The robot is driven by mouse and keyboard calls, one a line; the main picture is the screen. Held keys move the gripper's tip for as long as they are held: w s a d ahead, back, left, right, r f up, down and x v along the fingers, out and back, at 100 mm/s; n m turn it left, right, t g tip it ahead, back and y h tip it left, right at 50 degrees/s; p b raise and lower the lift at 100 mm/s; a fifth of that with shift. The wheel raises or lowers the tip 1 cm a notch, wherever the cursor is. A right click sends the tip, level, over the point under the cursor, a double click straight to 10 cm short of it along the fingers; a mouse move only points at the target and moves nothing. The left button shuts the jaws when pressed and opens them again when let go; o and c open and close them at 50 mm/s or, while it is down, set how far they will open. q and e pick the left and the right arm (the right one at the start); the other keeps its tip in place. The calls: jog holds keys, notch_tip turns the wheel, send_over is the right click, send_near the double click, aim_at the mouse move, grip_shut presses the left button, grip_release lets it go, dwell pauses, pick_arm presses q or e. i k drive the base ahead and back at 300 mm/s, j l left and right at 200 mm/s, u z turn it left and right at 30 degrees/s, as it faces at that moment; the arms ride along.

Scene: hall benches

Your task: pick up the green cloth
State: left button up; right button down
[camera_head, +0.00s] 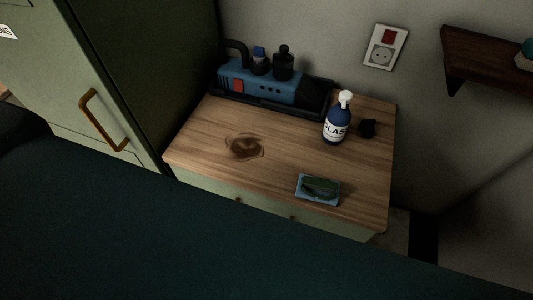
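A dark green, rounded bundle (320,186), which looks like the green cloth, lies on a small light-blue tray or pad (303,194). This sits near the front edge of the wooden cabinet top (285,165), right of its middle. The picture is dim, so the cloth's folds are hard to make out. Neither of my grippers is in view.
A blue machine (268,82) sits in a black tray at the back. A brown stain (245,147) marks the top. A dark teal surface (230,250) fills the foreground.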

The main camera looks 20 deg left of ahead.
aim_at(311, 188)
jog(key=k, duration=0.65)
jog(key=z, duration=1.75)
jog(key=k+j, duration=0.2)
jog(key=j, duration=0.15)
jog(key=k+j, duration=0.15)
jog(key=j, duration=0.15)
jog(key=k+j, duration=0.2)
jog(key=j, duration=0.15)
jog(key=k+j, duration=0.2)
jog(key=j, duration=0.15)
